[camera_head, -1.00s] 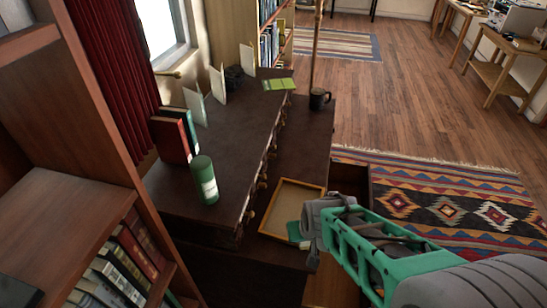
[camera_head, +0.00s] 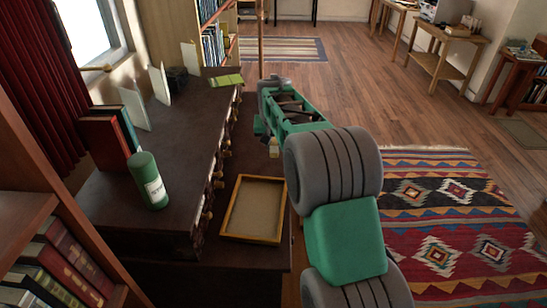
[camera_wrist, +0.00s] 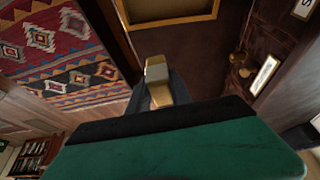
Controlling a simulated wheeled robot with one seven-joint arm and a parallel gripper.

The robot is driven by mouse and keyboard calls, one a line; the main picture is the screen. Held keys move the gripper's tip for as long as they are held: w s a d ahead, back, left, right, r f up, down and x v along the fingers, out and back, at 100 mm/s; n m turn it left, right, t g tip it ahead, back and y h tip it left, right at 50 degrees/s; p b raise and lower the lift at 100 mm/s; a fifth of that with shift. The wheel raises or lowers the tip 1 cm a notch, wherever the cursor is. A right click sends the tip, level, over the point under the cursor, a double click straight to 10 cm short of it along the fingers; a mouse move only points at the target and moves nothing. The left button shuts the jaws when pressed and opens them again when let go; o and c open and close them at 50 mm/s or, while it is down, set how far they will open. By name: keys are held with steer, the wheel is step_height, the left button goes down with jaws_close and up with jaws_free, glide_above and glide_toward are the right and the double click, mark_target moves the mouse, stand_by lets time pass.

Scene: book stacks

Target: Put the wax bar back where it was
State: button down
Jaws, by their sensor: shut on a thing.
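My gripper (camera_head: 270,140) is beyond the wooden-framed tray, over the lower dark ledge of the desk. It is shut on a small cream-tan block, the wax bar (camera_head: 274,150), which hangs below the fingers. In the wrist view the wax bar (camera_wrist: 157,72) sticks out past the dark fingers, with its lower part hidden by them. The tray (camera_head: 252,239) lies on the lower ledge, and its inside looks empty. Its yellowish rim also shows at the top of the wrist view (camera_wrist: 172,22), apart from the bar.
A green cylinder (camera_head: 148,181) and upright red books (camera_head: 104,143) stand on the raised desk top (camera_head: 185,135). Upright cards and a yellow-green booklet (camera_head: 227,80) are farther back. A bookcase (camera_head: 40,215) is close at left. A patterned rug (camera_head: 440,205) covers open floor at right.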

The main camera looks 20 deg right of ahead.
steer(key=w+f, duration=0.2)
steer(key=w+d+f, duration=0.1)
steer(key=w+f, duration=0.1)
steer(key=w+d+f, duration=0.1)
steer(key=w+f, duration=0.1)
steer(key=shift+f, duration=1.9)
steer(key=c, duration=1.2)
jaws_free()
steer(key=shift+o, duration=0.2)
steer(key=v, duration=1.2)
steer(key=shift+s+a+r, duration=0.15)
steer(key=shift+s+r, duration=0.1)
steer(key=shift+s, duration=0.05)
steer(key=s+a+f+n, duration=0.1)
steer(key=s+a, duration=0.3)
steer(key=s, duration=0.7)
steer(key=s+a+f+n+g+y, duration=0.1)
steer(key=s+a, duration=0.3)
steer(key=s, duration=0.8)
steer(key=s+a+f+n+g, duration=0.1)
steer(key=s+a+f+n, duration=0.1)
steer(key=s, duration=0.9)
steer(key=a+f, duration=0.1)
steer(key=a, duration=0.1)
steer(key=shift+s+a+f+n+y, duration=0.15)
steer(key=shift+s+a+n+y, duration=0.15)
steer(key=shift+n+y, duration=0.1)
